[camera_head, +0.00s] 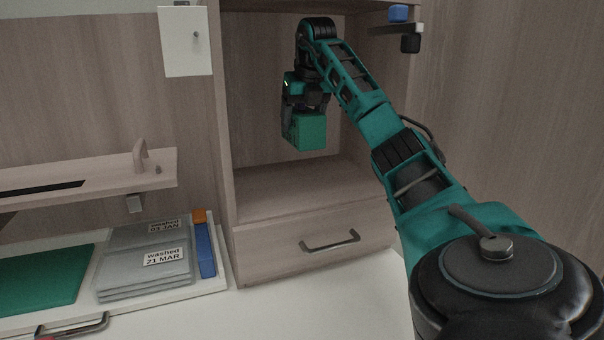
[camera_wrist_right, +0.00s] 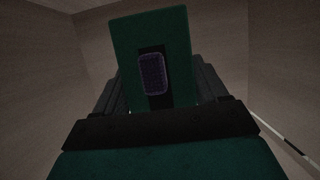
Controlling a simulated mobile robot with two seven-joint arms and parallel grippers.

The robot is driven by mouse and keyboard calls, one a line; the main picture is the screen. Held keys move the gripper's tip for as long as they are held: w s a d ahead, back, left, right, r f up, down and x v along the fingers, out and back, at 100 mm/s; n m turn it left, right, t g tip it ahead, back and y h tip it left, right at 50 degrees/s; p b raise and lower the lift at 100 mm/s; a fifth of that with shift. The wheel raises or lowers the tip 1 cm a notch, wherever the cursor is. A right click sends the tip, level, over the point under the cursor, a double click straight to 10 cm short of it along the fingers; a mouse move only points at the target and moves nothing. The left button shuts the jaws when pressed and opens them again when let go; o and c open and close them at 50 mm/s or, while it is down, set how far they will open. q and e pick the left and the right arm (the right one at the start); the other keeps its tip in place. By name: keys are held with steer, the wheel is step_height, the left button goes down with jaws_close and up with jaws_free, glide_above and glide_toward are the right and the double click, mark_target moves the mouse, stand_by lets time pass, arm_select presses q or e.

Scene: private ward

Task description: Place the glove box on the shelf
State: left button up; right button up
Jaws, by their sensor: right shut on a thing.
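The glove box is a green box (camera_head: 309,132) in the head view, held inside the wooden shelf compartment, above its bottom board (camera_head: 290,184). There is a gap between the box and the board. My right gripper (camera_head: 306,108) reaches in from the right and is shut on the box's upper part. In the right wrist view the green box (camera_wrist_right: 177,30) stands out past the gripper, with a dark opening (camera_wrist_right: 153,74) on its face. My left gripper is not in view.
The compartment's left side wall (camera_head: 221,120) stands near the box. Below is a drawer with a handle (camera_head: 331,242). At left are a wooden ledge (camera_head: 120,172), washed bags (camera_head: 140,274) and a green pad (camera_head: 42,278). Blue and black blocks (camera_head: 399,14) hang at upper right.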

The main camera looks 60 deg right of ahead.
mark_target(310, 115)
steer(key=shift+f, duration=4.75)
steer(key=shift+f, duration=0.1)
steer(key=o, duration=1.3)
steer(key=v, duration=1.1)
steer(key=shift+a+r, duration=0.15)
steer(key=shift+r, duration=0.05)
steer(key=shift+s+a+r, duration=0.1)
steer(key=shift+s+r, duration=0.1)
steer(key=shift+r, duration=0.1)
